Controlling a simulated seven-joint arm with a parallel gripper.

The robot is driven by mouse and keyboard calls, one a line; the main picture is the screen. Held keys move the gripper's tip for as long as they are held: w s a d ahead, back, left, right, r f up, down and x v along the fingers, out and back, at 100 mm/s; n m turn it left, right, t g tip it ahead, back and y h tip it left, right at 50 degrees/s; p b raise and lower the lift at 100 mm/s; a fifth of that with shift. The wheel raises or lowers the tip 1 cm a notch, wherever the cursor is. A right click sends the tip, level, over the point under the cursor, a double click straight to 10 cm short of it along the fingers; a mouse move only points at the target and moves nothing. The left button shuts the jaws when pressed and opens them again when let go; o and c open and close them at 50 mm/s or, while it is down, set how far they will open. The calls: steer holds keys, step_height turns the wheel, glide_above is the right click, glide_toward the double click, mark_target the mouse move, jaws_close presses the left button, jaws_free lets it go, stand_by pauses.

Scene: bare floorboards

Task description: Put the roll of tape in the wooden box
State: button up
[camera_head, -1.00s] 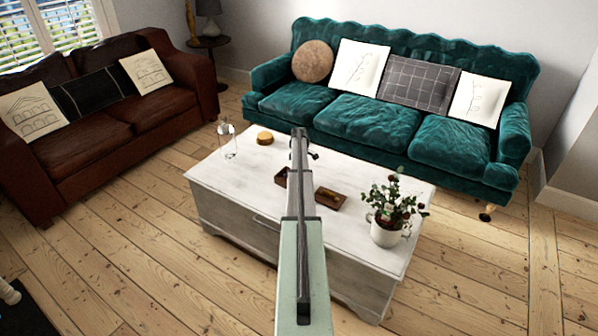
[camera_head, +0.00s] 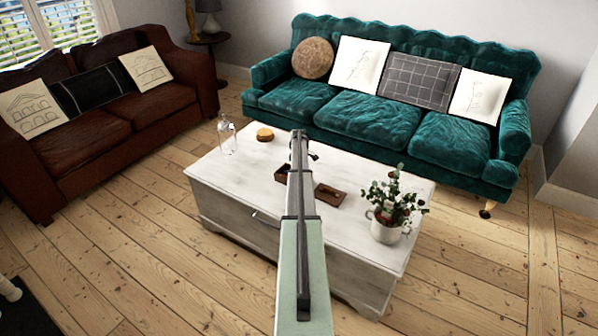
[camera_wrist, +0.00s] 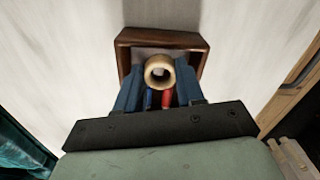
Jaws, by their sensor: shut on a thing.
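The roll of tape (camera_wrist: 160,71) is a small tan ring in the wrist view. My gripper (camera_wrist: 159,78) is shut on it, with a blue finger on each side. The wooden box (camera_wrist: 126,52), dark brown, lies behind the tape in that view. The tape overlaps its opening; its height relative to the rim is hard to tell. In the head view brown wooden pieces show on the white table left (camera_head: 282,175) and right (camera_head: 330,196) of my arm, which hides the space between them. The tape is hidden there.
The white table (camera_head: 235,180) also bears a potted plant (camera_head: 390,210) at the right, a glass bottle (camera_head: 227,136) and a round yellowish thing (camera_head: 264,134) at the left. Red and blue bits (camera_wrist: 167,98) show between my fingers. A green sofa (camera_head: 370,120) stands behind.

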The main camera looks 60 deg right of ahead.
steer(key=shift+f, duration=0.85)
steer(key=o, duration=1.1)
steer(key=shift+r, duration=0.1)
steer(key=shift+r, duration=3.95)
